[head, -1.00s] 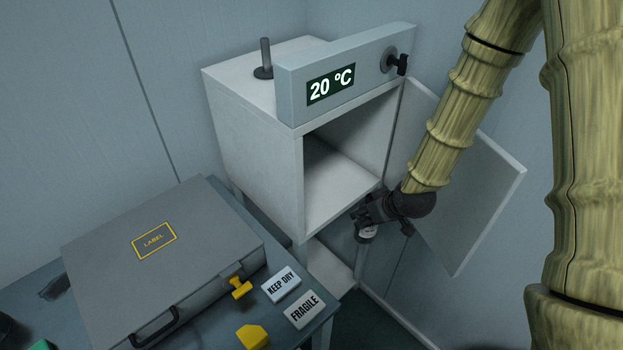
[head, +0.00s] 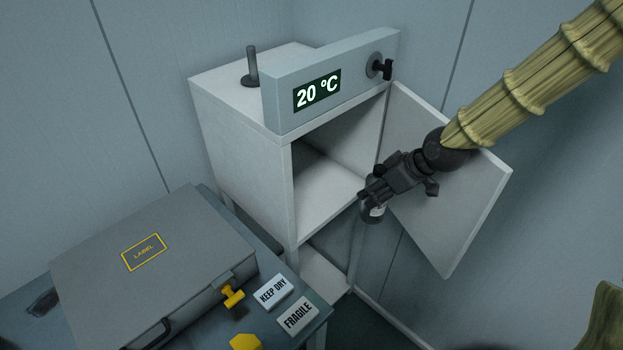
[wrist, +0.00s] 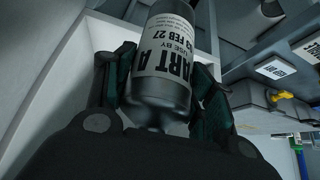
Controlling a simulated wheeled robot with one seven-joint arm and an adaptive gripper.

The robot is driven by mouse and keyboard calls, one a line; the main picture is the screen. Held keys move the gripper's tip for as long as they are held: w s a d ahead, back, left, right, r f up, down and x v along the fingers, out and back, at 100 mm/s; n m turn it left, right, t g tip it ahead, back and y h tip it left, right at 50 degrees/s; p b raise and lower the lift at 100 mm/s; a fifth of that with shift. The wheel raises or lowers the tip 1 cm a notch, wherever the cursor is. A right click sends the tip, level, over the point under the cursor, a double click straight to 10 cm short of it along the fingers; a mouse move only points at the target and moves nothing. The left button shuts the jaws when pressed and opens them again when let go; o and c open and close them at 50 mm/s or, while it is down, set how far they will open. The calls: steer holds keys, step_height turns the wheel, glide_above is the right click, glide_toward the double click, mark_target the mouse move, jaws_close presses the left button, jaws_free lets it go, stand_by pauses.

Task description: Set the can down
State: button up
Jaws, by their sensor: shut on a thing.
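The can (wrist: 165,60) is a dark grey cylinder with a white label reading "PART A"; it fills the upper middle of the wrist view, between my two fingers. In the head view the can (head: 374,209) hangs below my gripper (head: 371,190), which is shut on it. The gripper holds it in the air in front of the cabinet's open compartment, near its right side and the open door. The can's upper part is hidden by the gripper in the head view.
The cabinet (head: 240,125) has a "20 ºC" display and an empty open compartment (head: 325,190). Its door (head: 450,200) stands open to the right.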

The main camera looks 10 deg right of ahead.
steer(key=w+a+p, duration=0.5)
steer(key=w+a, duration=0.5)
steer(key=w, duration=0.5)
step_height(320, 180, down, 7)
steer(key=p, duration=0.3)
steer(key=shift+w+a, duration=0.25)
steer(key=shift+w, duration=0.15)
steer(key=shift+f, duration=0.15)
steer(key=o, duration=1.3)
steer(key=shift+o, duration=0.2)
